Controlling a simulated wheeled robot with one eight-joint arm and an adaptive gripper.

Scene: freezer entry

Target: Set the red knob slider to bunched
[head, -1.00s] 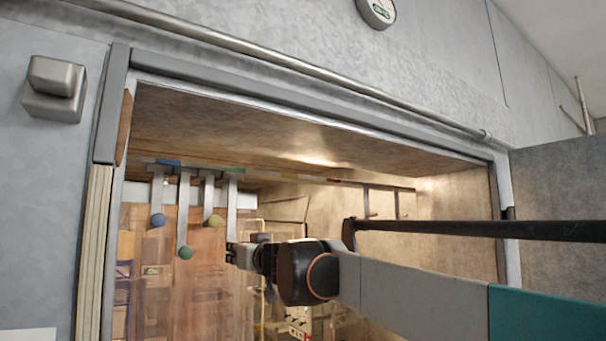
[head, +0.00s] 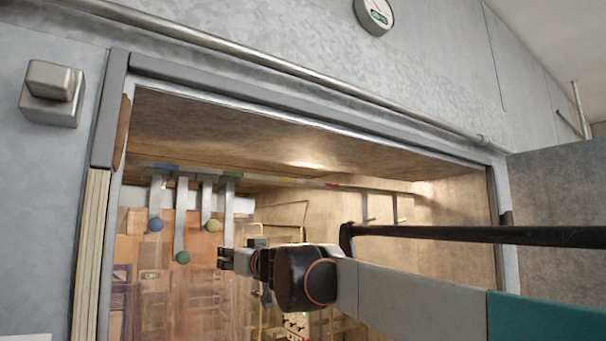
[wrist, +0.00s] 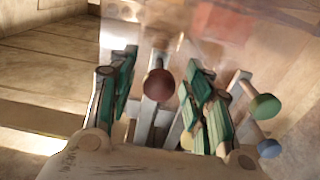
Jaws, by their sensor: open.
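The red knob (wrist: 158,85) hangs on a pale flat arm in the wrist view, between the two green-padded fingers of my gripper (wrist: 160,98). The gripper is open around it, with visible space to both fingers. In the head view my gripper (head: 222,258) is at the lower end of the rightmost hanger arm (head: 229,208); the red knob is hidden there. The overhead rail (head: 300,183) carries the hangers and has coloured marks, including blue, green and red. A see-through strip curtain (head: 170,300) hangs below the rail at the left.
Left of my gripper hang a blue knob (head: 155,225), a green knob (head: 182,257) and a yellow knob (head: 213,226). The doorway's left frame (head: 92,240) is beyond them. The rail right of my gripper carries no knobs. A dark bar (head: 430,233) spans the right side.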

